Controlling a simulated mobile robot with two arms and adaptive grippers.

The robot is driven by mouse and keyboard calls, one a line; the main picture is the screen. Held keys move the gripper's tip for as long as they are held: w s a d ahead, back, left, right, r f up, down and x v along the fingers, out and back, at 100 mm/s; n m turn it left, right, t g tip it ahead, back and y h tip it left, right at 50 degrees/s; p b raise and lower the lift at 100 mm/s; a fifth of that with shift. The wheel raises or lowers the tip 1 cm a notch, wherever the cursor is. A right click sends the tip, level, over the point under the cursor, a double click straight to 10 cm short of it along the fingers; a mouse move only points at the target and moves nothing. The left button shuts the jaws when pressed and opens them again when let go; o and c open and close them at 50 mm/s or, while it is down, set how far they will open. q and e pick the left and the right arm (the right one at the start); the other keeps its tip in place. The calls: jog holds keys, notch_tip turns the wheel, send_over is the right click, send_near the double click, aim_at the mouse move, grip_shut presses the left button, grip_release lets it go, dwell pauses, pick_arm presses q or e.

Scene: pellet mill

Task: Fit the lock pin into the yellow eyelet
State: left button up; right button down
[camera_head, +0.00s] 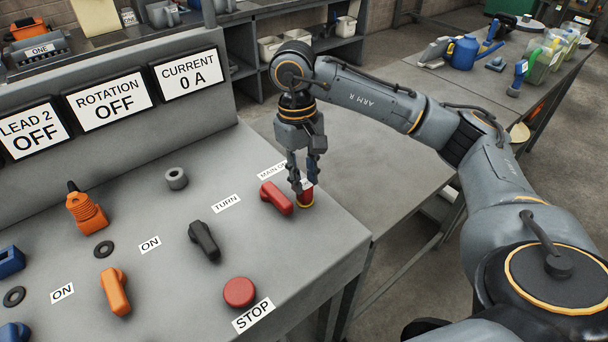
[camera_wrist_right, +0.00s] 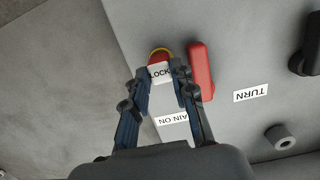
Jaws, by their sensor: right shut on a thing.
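The lock pin (camera_head: 307,191) is red and stands in or right over the yellow eyelet (camera_head: 305,205) at the right end of the grey panel. In the right wrist view the lock pin (camera_wrist_right: 156,60) carries a white LOCK tag, and the yellow eyelet (camera_wrist_right: 161,49) shows as a rim around its far side. My right gripper (camera_head: 303,186) points down and is shut on the lock pin; its fingers also flank the tag in the right wrist view (camera_wrist_right: 160,70). How deep the pin sits is hidden. My left gripper is not in view.
A red main switch handle (camera_head: 276,198) lies close beside the pin. A black TURN knob (camera_head: 204,241), a red STOP button (camera_head: 239,292) and an orange knob (camera_head: 114,292) are on the panel. Displays read LEAD 2 OFF, ROTATION OFF and CURRENT 0 A. The panel's right edge is close by.

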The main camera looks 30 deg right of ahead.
jog(key=c, duration=1)
grip_release()
jog(key=o, duration=0.5)
jog(key=shift+w+r+p, duration=0.15)
jog(key=shift+r+p, duration=0.6)
jog(key=shift+r, duration=0.5)
jog(key=shift+w+r+p, duration=0.1)
jog(key=shift+r+p, duration=0.6)
jog(key=shift+r, duration=0.5)
jog(key=shift+w+r+p, duration=0.15)
jog(key=shift+r+p, duration=0.7)
jog(key=shift+r, duration=0.2)
